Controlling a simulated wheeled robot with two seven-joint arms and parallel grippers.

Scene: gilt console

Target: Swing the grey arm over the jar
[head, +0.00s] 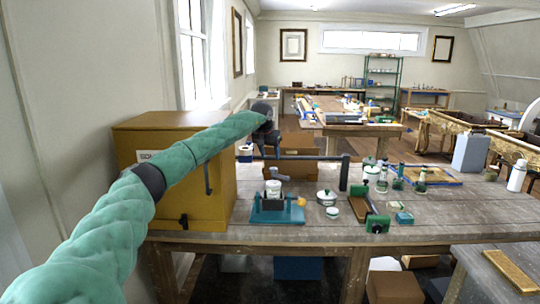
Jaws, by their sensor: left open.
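My left arm reaches in from the left over the yellow cabinet. My left gripper (268,150) is open and points down at the back of the near bench, its fingers small and dark. A small grey piece (279,174) shows just above the jar. My right gripper is not in view.
The yellow cabinet (190,205) stands on the bench at left. Lidded white pots (326,197), a green-ended tool (377,223) and several bottles (382,180) crowd the middle. A brown box (290,168) is behind the grey arm. The bench's front right is clear.

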